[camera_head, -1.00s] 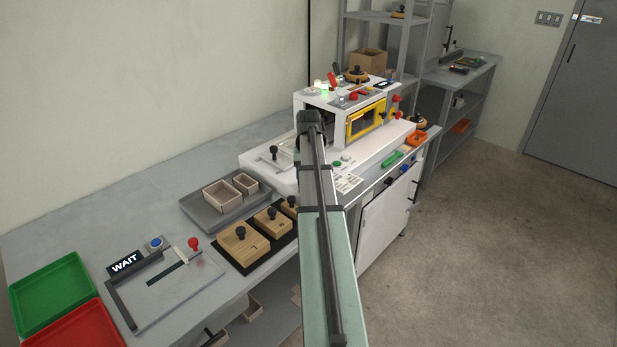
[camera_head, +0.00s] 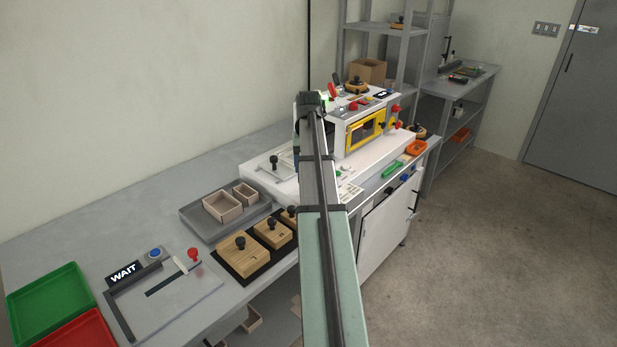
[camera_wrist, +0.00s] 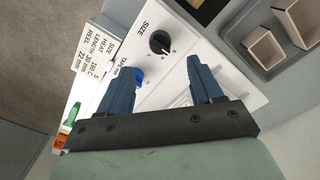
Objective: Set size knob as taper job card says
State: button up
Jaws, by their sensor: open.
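The black size knob (camera_wrist: 160,42) sits on a white panel under the printed word SIZE in the wrist view. It has a pale pointer mark and small letters around it; the setting is too small to read surely. A printed card (camera_wrist: 97,52) lies to its left, with lines for SIZE, HEAT 160 C, LENGTH 30 mm and REEL 22 mm.
A blue knob (camera_wrist: 138,76) is beside my left finger. A grey tray (camera_wrist: 253,43) with open boxes stands at the right. In the head view, the white machine (camera_head: 355,166) has a yellow-framed window (camera_head: 365,131); wooden blocks (camera_head: 243,252) stand at the bench front.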

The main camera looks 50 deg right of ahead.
jog(key=shift+r, duration=2.5)
